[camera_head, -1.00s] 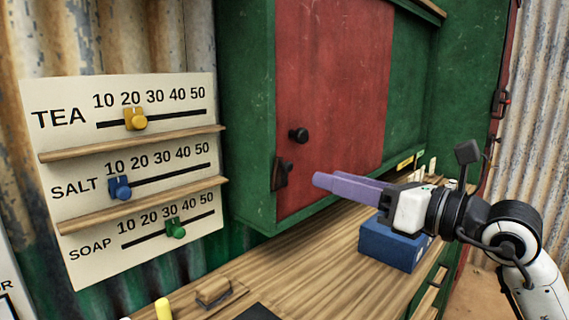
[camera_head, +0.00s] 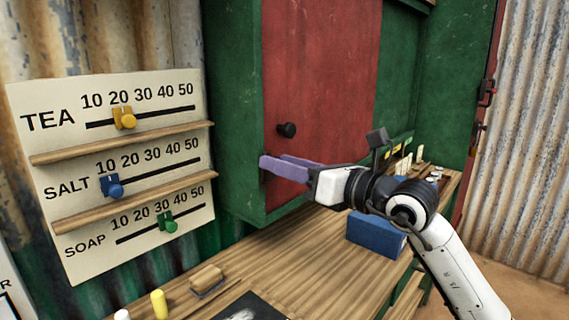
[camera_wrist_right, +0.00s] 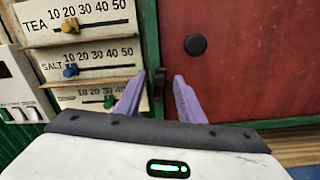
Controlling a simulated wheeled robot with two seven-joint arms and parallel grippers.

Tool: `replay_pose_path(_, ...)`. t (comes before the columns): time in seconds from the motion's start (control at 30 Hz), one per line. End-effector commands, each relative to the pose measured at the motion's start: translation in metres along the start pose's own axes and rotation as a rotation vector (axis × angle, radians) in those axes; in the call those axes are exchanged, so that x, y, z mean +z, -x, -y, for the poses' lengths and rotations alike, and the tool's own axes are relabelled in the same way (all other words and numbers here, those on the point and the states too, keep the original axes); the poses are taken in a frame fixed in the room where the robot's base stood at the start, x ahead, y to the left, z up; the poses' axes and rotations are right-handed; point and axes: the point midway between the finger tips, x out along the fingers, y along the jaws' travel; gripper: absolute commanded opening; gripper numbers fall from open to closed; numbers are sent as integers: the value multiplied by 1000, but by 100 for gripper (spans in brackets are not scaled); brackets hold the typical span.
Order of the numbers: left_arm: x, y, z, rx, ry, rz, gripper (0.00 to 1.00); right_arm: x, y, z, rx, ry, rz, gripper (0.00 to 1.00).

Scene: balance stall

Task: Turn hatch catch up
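The red hatch door (camera_head: 322,85) is closed in its green frame, with a round black knob (camera_head: 287,130) near its left edge. The small dark hatch catch (camera_wrist_right: 159,78) shows in the right wrist view between my purple fingertips. In the head view the fingers hide most of it. My right gripper (camera_head: 270,163) reaches in from the right at the door's lower left edge. In the right wrist view its fingers (camera_wrist_right: 158,88) are apart, one on each side of the catch, with visible gaps. My left gripper is not in view.
A price board (camera_head: 110,170) with TEA, SALT and SOAP sliders hangs at left. Below the hatch is a wooden counter (camera_head: 310,260) with a blue box (camera_head: 375,233), a wooden block (camera_head: 206,278) and chalk pieces. The knob is just above my fingers.

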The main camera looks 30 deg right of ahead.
Motion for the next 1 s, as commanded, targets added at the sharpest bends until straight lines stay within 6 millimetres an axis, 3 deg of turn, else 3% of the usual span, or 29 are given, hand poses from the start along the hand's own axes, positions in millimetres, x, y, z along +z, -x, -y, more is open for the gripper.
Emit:
replay_pose_path(0.03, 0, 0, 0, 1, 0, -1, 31, 0, 0, 0, 0, 0, 0, 29)
replay_pose_path(0.2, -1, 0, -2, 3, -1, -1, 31, 0, 0, 0, 0, 0, 0, 0)
replay_pose_path(0.33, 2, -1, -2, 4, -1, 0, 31, -1, 0, -1, 1, 15, 1, 0)
replay_pose_path(0.6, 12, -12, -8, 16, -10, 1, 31, -2, 1, -10, 1, 232, 3, 0)
replay_pose_path(0.87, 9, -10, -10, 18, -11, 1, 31, -1, 0, -11, 1, 241, 0, 0)
replay_pose_path(0.9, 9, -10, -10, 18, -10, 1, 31, -1, 0, -11, 1, 241, 0, 20)
replay_pose_path(1.0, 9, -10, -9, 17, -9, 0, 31, -1, 0, -11, 1, 240, 0, 35)
